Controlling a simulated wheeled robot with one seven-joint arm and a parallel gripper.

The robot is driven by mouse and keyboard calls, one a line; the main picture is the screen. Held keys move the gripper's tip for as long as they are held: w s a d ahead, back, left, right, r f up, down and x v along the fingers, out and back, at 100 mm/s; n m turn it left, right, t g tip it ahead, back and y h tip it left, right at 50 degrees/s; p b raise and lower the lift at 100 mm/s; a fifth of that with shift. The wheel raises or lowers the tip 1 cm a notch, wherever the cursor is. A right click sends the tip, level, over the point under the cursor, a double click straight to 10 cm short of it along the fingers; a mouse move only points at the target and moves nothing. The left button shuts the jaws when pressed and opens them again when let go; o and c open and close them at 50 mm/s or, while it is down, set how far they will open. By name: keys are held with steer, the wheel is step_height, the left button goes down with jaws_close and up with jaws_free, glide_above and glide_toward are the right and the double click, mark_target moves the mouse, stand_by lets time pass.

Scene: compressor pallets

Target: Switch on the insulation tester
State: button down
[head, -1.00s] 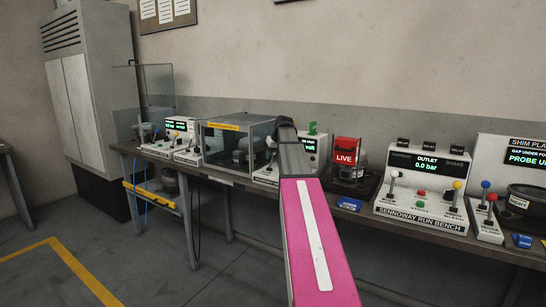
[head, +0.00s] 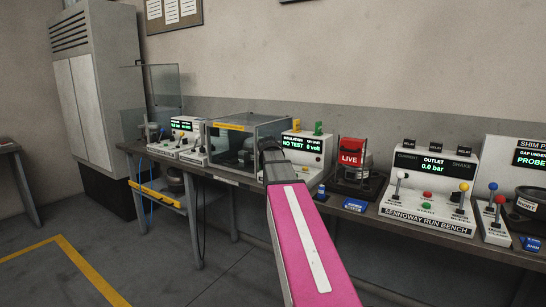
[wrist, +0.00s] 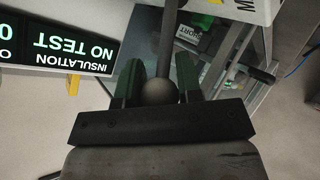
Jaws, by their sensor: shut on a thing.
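The insulation tester (head: 316,158) is a white console on the bench, with a dark display reading "INSULATION NO TEST 0 volt" in green. Its display also shows upside down in the wrist view (wrist: 60,45). My gripper (head: 268,148) is at the tester's left side in the head view. In the wrist view my gripper (wrist: 160,78) has its dark green fingers on either side of a grey ball knob (wrist: 160,92) on a dark lever stem (wrist: 169,45), and is shut on it. The lever's base is out of view, and my arm hides the tester's lower left in the head view.
A clear-sided cabinet (head: 228,142) stands left of the tester. A red "LIVE" sign (head: 351,153) stands over a dark unit to the right. Further right are the Sennoway run bench (head: 430,190) and another panel (head: 520,160). The floor (head: 185,275) in front is clear.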

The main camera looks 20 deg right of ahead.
steer(key=shift+s+a+f, duration=0.1)
steer(key=shift+s+a, duration=0.05)
steer(key=shift+s+a+f, duration=0.15)
steer(key=shift+s+a, duration=0.1)
steer(key=shift+a, duration=0.05)
stand_by(0.4)
steer(key=c, duration=0.8)
jaws_free()
steer(key=v, duration=1)
steer(key=shift+s+a, duration=0.2)
steer(key=shift+s, duration=0.15)
